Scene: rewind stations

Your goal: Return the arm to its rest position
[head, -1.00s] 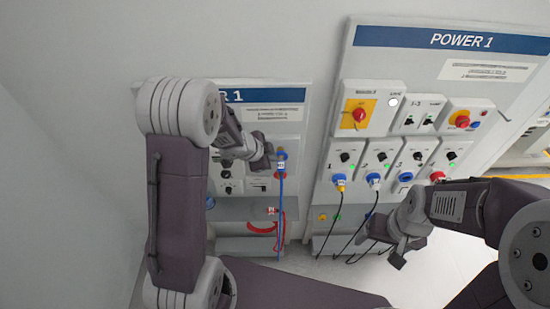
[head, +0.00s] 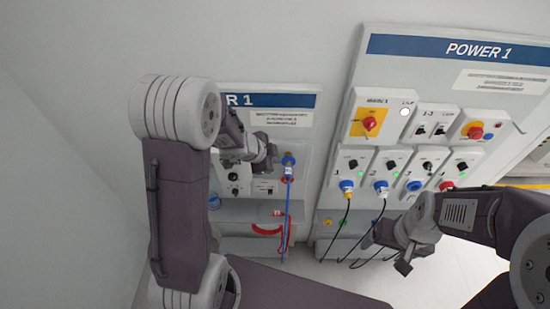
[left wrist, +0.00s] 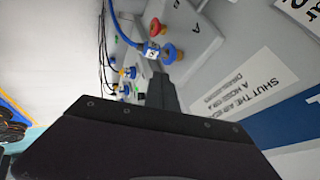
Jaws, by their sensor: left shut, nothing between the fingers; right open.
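My left arm rises at the left of the head view and bends over to the left wall panel (head: 300,101). My left gripper (head: 270,152) is shut and empty, in front of that panel, close to the left of a blue hose (head: 288,205) and its fitting. In the left wrist view the dark gripper (left wrist: 160,92) points at the panel, and the hose's end (left wrist: 152,48) shows just beyond it; I cannot tell whether they touch. My right gripper (head: 404,260) is open and empty at the lower right, below the power panel.
The POWER 1 panel (head: 485,50) on the right carries a red knob (head: 369,123), switches and several sockets with plugs. Black cables hang below it near my right gripper. A red coiled hose (head: 267,230) hangs under the left panel. The plain wall at far left is clear.

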